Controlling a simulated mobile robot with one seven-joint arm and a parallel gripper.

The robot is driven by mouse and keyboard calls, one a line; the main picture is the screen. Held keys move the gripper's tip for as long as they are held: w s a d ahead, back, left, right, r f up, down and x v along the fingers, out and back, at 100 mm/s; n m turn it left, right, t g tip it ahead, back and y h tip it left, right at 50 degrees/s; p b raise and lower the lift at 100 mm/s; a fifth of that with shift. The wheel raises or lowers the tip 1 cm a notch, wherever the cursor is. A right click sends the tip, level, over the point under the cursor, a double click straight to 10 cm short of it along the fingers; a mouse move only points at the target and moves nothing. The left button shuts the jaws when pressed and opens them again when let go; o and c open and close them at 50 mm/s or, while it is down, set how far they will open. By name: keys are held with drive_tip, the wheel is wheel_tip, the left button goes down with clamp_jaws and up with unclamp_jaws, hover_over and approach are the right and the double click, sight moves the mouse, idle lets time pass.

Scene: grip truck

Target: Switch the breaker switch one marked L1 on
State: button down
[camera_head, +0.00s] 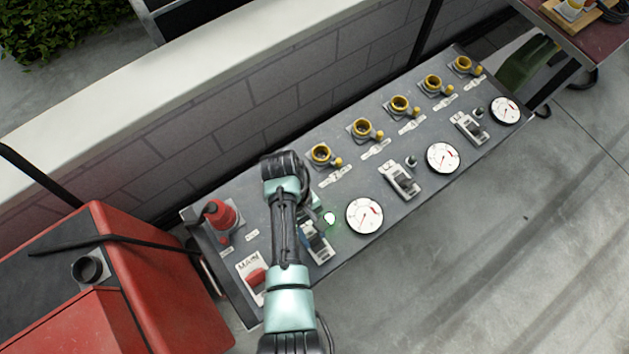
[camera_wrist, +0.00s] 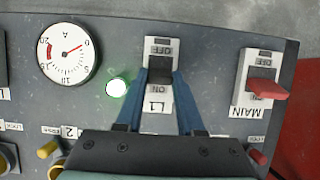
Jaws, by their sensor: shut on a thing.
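The L1 breaker switch (camera_wrist: 160,64) is a dark toggle on a pale plate in the wrist view, with OFF at the plate's top and ON below. My gripper (camera_wrist: 164,86) has its blue fingers on either side of the toggle, shut on it. The fingers and the gripper body cover part of the plate's edges. The round lamp (camera_wrist: 117,87) beside L1 glows green; it also shows in the head view (camera_head: 329,218). In the head view the L1 plate (camera_head: 320,250) is partly hidden behind my arm.
The MAIN switch (camera_wrist: 267,87) with a red lever is right of L1 in the wrist view. A dial (camera_wrist: 67,52) is to the left. The L2 switch (camera_head: 401,180), yellow sockets (camera_head: 361,128) and a red emergency knob (camera_head: 219,214) share the panel. A red machine (camera_head: 150,270) stands close left.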

drive_tip(key=shift+w+a+f+g+h+b, duration=0.25)
drive_tip(key=shift+w+g+h+b, duration=0.25)
drive_tip(key=shift+g+b, duration=0.6)
drive_tip(key=shift+s, duration=0.15)
drive_tip(key=c, duration=0.5)
unclamp_jaws()
drive_tip(key=shift+r, duration=0.1)
drive_tip(key=p+v, duration=0.1)
drive_tip(key=v, duration=0.3)
drive_tip(key=p+v, duration=0.1)
drive_tip(key=v, duration=0.3)
drive_tip(key=p+v, duration=0.1)
drive_tip(key=v, duration=0.4)
drive_tip(key=shift+s+a, duration=0.15)
drive_tip(key=shift+a, duration=0.1)
